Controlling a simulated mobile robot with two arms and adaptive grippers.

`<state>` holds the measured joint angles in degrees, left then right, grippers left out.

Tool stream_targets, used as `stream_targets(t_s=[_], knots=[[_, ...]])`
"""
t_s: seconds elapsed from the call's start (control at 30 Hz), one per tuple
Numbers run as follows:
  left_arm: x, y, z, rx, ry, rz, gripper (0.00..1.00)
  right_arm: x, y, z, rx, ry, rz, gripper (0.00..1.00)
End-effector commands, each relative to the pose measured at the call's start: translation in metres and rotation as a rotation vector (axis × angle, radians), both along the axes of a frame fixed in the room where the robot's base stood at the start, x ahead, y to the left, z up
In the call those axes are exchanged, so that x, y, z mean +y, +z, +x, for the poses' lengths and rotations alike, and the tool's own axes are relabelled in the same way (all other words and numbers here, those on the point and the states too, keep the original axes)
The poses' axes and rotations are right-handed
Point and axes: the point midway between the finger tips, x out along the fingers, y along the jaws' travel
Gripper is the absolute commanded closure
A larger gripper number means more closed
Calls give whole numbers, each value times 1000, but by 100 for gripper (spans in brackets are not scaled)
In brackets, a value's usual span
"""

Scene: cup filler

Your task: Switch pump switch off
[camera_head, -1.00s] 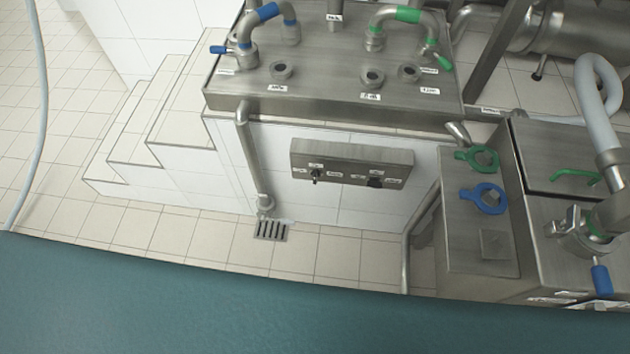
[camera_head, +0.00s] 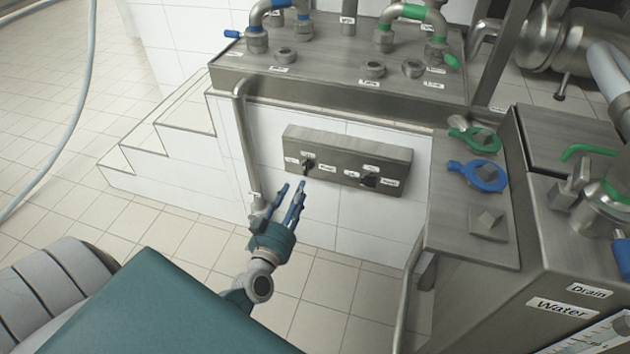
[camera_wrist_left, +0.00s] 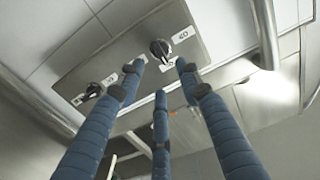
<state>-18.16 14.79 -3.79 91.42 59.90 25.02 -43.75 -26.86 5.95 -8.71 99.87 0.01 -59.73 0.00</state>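A steel switch panel (camera_head: 340,172) is fixed to the white tiled wall below the steel worktop. It carries a left black knob (camera_head: 309,166) and a right black knob (camera_head: 370,180), each with small white labels too small to read surely, so I cannot tell which is the pump switch. My left gripper (camera_head: 292,188) is just below and left of the left knob, its blue fingers pointing up at the panel. In the left wrist view the fingers are spread and empty. One knob (camera_wrist_left: 160,48) is just beyond the fingertips, apart from them; the other (camera_wrist_left: 92,90) is farther left.
A vertical steel pipe (camera_head: 246,145) runs down the wall left of the panel, close to my left gripper. A steel cabinet (camera_head: 470,215) with blue and green handles stands at the right. White tiled steps (camera_head: 165,150) are at the left. Tiled floor lies below the panel.

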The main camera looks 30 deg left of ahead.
Motion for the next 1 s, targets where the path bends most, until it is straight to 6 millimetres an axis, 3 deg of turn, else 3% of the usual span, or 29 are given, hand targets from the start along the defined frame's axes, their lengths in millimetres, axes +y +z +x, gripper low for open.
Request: stream_targets(t_s=[0.2,0.4,0.6,0.87,1.0], knots=[[10,0,44,-3,-1,-1,65,0,21,8,-15,-2,1,60],[16,-1,72,-1,-2,-2,65,1,43,13,-27,-4,2,60],[19,-1,84,1,-2,-1,65,0,54,13,-30,-5,2,60],[19,-1,85,2,-2,-1,65,0,55,14,-30,-5,2,60],[19,-1,85,2,-2,-1,92,1,55,14,-30,-5,2,60]])
